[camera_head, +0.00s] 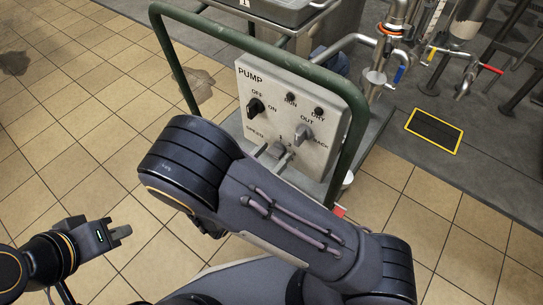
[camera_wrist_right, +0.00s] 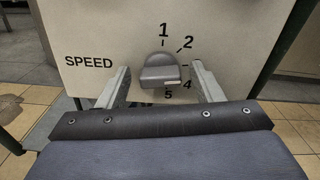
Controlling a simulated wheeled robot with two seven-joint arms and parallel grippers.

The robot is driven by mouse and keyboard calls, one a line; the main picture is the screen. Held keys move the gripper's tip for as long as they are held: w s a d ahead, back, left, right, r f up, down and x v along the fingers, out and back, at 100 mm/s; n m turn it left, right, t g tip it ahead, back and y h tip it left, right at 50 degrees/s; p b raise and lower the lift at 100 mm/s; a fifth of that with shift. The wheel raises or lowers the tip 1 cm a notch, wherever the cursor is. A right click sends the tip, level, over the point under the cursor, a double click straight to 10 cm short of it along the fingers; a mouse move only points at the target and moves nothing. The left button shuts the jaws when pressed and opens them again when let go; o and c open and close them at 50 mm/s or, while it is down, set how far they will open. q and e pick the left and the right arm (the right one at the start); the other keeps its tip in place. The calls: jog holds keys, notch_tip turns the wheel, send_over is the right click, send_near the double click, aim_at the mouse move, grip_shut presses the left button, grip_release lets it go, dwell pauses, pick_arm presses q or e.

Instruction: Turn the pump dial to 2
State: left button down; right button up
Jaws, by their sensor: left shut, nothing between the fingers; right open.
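The pump panel (camera_head: 325,150) is a pale box with black lettering. Its grey speed dial (camera_wrist_right: 160,72) is in the middle of the right wrist view, beside the word SPEED, with 1, 2, 4 and 5 around it. A pale mark shows at the dial's lower edge, just above 5; the 3 is not readable. My right gripper (camera_wrist_right: 161,69) is open, one finger on each side of the dial; I cannot tell whether they touch it. In the head view, my right arm partly covers the panel's lower part. My left gripper (camera_head: 120,232) is shut and empty, at lower left.
The panel also has a black OFF/ON knob (camera_head: 255,107) and a grey OUT/BACK knob (camera_head: 303,132). A green tube frame (camera_head: 352,112) arches around the panel. Pipes with coloured handles stand at upper right. Open tiled floor (camera_head: 90,130) lies at left.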

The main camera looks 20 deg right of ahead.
jog(key=shift+c, duration=0.3)
jog(key=c, duration=0.9)
jog(key=shift+r+n+p, duration=0.15)
jog(key=shift+n+p, duration=0.15)
jog(key=shift+p, duration=0.3)
jog(key=shift+c, duration=0.2)
jog(key=n+p, duration=0.2)
jog(key=p, duration=0.1)
jog(key=shift+r+n+p, duration=0.1)
jog(key=shift+n+p, duration=0.2)
jog(key=shift+n, duration=0.1)
jog(key=n+p, duration=0.2)
jog(key=shift+n, duration=0.4)
jog(key=shift+f+n+p, duration=0.25)
jog(key=shift+n+p, duration=0.5)
jog(key=shift+n, duration=0.05)
jog(key=o, duration=1)
